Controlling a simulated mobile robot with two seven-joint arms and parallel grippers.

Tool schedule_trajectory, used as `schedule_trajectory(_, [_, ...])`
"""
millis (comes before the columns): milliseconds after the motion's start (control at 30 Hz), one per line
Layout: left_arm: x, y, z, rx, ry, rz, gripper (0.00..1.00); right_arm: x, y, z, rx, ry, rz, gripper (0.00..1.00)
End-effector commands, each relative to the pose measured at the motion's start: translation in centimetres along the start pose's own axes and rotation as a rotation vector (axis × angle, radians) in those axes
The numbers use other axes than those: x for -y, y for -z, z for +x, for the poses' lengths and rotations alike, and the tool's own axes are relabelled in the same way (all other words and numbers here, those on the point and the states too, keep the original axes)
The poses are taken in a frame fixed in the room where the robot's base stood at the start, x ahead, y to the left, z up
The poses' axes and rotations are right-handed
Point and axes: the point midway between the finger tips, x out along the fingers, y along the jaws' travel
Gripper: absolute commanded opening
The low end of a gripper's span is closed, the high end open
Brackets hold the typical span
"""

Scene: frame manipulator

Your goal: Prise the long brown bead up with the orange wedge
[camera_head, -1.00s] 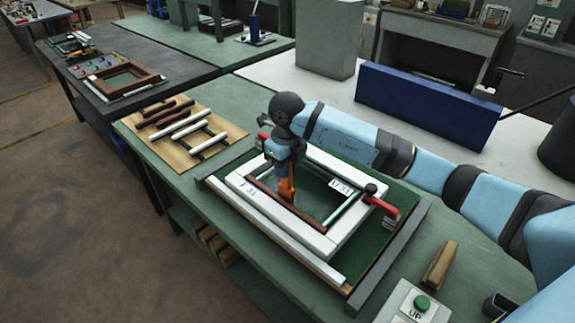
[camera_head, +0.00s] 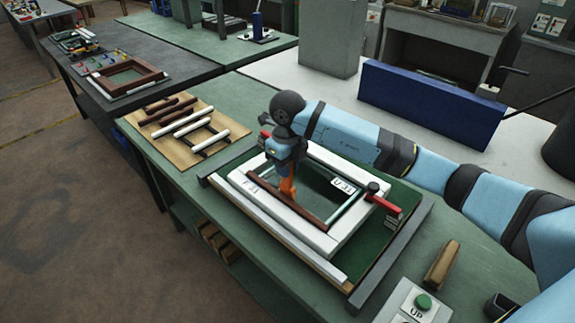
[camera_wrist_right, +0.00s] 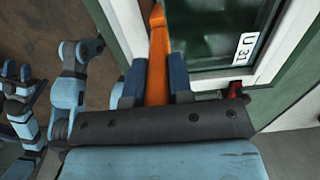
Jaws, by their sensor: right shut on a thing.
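My right gripper (camera_head: 287,176) points down over that side, shut on the orange wedge (camera_head: 288,189). The wedge's lower end meets the bead in the picture; its tip is not clear. In the right wrist view the orange wedge (camera_wrist_right: 158,62) sits between the two dark blue fingers. At that view's left edge, what looks like my left gripper (camera_wrist_right: 17,75) is small and partly cut off.
A red-handled clamp (camera_head: 383,202) stands at the frame's right corner. Dark rails (camera_head: 388,262) edge the green bench mat. A wooden board (camera_head: 165,145) with brown and white strips lies at left. A wooden block (camera_head: 441,264) and a green-button box (camera_head: 420,303) are front right.

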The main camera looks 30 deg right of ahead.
Motion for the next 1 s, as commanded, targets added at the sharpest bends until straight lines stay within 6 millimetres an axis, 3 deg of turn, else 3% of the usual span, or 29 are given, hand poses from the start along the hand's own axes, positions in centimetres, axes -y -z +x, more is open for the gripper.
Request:
schedule_trajectory(667, [0.0,-0.3,0.2,0.000,0.000,0.000,0.43,1.1,0.0,-0.1,0.000,-0.001,-0.001,0.00])
schedule_trajectory(1000, [0.0,1.2,-0.8,0.001,0.000,0.000,0.43,1.2,0.0,-3.1,0.001,-0.001,-0.001,0.00])
